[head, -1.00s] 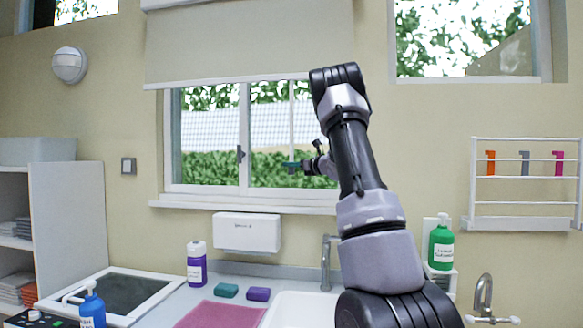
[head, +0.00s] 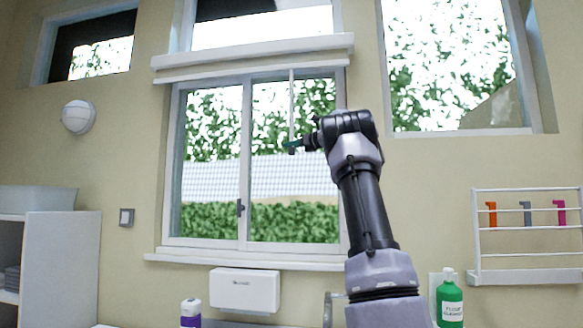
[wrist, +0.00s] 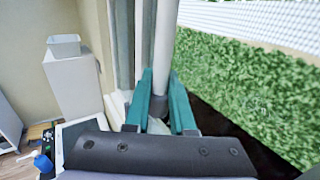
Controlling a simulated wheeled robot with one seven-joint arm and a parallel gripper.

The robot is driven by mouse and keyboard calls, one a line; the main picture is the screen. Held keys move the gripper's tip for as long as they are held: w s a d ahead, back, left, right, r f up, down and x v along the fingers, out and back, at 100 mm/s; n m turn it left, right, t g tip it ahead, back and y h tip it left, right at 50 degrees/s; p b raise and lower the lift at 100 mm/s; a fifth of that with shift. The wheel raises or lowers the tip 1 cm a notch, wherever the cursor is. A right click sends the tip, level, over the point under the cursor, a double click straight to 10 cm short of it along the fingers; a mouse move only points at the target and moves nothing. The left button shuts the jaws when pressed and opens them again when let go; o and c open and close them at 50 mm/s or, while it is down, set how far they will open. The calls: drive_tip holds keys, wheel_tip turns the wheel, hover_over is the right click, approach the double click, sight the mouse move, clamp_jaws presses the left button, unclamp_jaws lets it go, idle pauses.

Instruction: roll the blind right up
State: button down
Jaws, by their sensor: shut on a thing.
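The blind (head: 250,75) shows only as a short pale strip with its bottom bar just below the white box (head: 255,57) above the window. A thin pale rod (head: 291,105) hangs straight down from the blind in front of the right pane. My gripper (head: 291,147) is at the rod's lower end. In the wrist view, my gripper's teal fingers (wrist: 160,103) are shut on the rod (wrist: 165,50), around its darker grey end. The fingertips are small in the head view, and my wrist hides part of the pane.
The sliding window (head: 241,160) is uncovered, with a handle on its middle frame. A white dispenser (head: 244,290) is below the sill. A green bottle (head: 450,300) and a wall rack (head: 525,277) are at the right. A white cabinet (head: 62,270) stands at the left.

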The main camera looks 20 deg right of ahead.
sight(292, 133)
drive_tip(key=shift+r, duration=2.45)
drive_tip(key=shift+s, duration=0.1)
drive_tip(key=c, duration=0.8)
unclamp_jaws()
drive_tip(key=shift+o, duration=0.2)
drive_tip(key=shift+s+d, duration=0.25)
drive_tip(key=shift+s, duration=0.1)
drive_tip(key=v, duration=0.9)
drive_tip(key=shift+s, duration=0.4)
